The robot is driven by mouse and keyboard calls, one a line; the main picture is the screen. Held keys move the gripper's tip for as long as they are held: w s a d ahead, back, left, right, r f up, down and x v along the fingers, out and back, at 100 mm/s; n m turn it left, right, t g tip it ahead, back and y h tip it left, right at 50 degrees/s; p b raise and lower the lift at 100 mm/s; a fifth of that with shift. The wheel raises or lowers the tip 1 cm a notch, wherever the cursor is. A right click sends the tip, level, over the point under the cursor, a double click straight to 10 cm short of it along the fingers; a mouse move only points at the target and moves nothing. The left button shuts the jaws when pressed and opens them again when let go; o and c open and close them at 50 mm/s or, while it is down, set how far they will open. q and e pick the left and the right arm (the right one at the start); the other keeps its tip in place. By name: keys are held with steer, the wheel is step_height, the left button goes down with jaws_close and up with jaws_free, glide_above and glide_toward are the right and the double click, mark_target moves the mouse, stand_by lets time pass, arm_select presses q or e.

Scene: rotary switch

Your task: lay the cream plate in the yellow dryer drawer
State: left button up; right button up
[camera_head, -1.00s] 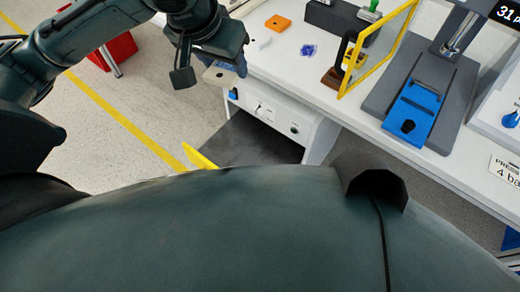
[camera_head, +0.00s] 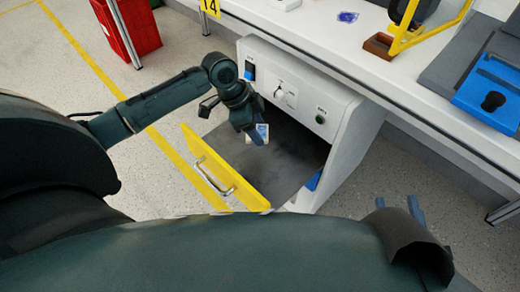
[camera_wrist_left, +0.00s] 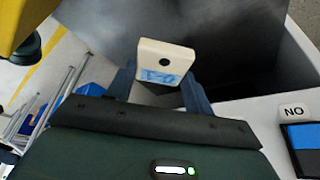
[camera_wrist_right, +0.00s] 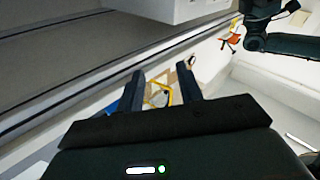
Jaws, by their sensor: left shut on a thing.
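The cream plate (camera_head: 263,130) is small, with a dark round hole and a blue patch, seen clearly in the left wrist view (camera_wrist_left: 165,60). My left gripper (camera_head: 257,135) is shut on it and holds it tilted above the open drawer. The drawer's yellow front (camera_head: 225,170) has a metal handle, and its dark grey inside (camera_head: 285,160) looks empty where visible. My right gripper shows only as blue fingertips (camera_head: 416,210) at the lower right. In the right wrist view (camera_wrist_right: 163,88) its fingers are apart with nothing between them.
The white dryer housing (camera_head: 300,85) stands behind the drawer, with a knob (camera_head: 280,93), a blue switch and a green button. The white bench (camera_head: 340,45) runs to the right with a blue fixture (camera_head: 490,95). A red bin (camera_head: 128,28) stands at the upper left.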

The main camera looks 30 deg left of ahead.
arm_select(q)
step_height(320, 180, down, 4)
steer(key=shift+r+b, duration=0.1)
steer(key=shift+b, duration=0.5)
step_height(320, 180, down, 4)
steer(key=shift+r+b, duration=0.1)
steer(key=shift+b, duration=0.8)
arm_select(e)
steer(key=shift+w+a+m+y, duration=0.15)
steer(key=shift+a+m+y, duration=0.15)
steer(key=shift+y, duration=0.1)
arm_select(q)
steer(key=shift+f, duration=0.2)
steer(key=o, duration=1)
steer(key=shift+c, duration=0.2)
